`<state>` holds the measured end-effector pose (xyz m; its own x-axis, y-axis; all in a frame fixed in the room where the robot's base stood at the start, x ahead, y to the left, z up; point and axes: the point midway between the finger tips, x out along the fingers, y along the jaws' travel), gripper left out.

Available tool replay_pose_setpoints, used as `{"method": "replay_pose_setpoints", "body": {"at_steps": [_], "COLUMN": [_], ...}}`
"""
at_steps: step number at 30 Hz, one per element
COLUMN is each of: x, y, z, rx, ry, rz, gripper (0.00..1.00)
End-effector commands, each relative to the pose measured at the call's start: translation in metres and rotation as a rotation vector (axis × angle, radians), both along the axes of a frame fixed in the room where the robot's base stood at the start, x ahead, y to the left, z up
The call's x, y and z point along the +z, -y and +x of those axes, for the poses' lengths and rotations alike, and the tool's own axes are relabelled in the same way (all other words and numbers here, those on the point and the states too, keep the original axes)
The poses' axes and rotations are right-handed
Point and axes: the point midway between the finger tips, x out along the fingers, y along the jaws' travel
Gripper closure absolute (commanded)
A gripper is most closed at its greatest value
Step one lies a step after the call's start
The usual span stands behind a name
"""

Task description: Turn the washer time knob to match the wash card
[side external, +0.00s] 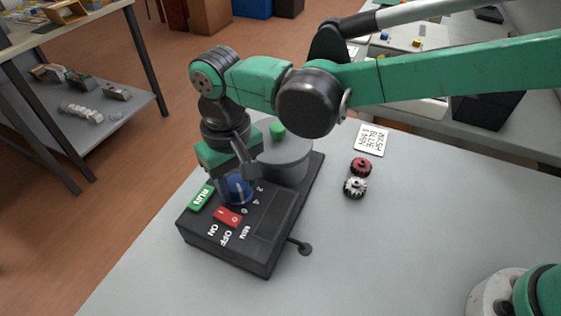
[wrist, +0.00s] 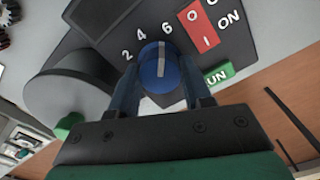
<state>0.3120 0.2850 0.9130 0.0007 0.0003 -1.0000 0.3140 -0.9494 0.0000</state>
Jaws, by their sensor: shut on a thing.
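The washer (side external: 240,248) is a dark box with a grey round drum on the table. Its blue time knob (wrist: 158,68) sits between my two fingers, beside the printed numbers 2, 4 and 6. The white line on the knob points roughly towards the 6 in the wrist view. My gripper (side external: 238,182) points down over the panel and is shut on the knob, which shows partly in the side view (side external: 237,190). The wash card (side external: 371,139) lies behind the washer and reads WASH BLUE with a minutes line; its number is too small to be sure of.
A red rocker switch (side external: 228,217) marked ON and OFF and a green RUN button (side external: 201,197) are close to the knob. The grey drum lid (side external: 284,150) has a green handle.

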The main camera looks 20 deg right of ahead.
Motion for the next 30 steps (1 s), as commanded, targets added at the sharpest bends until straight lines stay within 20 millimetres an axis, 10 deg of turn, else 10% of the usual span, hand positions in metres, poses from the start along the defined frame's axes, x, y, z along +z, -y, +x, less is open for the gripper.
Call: {"method": "replay_pose_setpoints", "body": {"at_steps": [21, 22, 23, 30], "x": [0.0005, 0.0005, 0.0005, 0.0002], "y": [0.0010, 0.0010, 0.0010, 0.0004], "z": [-0.0008, -0.0008, -0.0009, -0.0004], "rx": [-0.074, -0.074, -0.074, -0.073], "ry": [-0.005, -0.005, -0.005, -0.003], "rz": [-0.005, -0.005, -0.005, -0.002], "gripper": [1.00, 0.51, 0.43, 0.43]}}
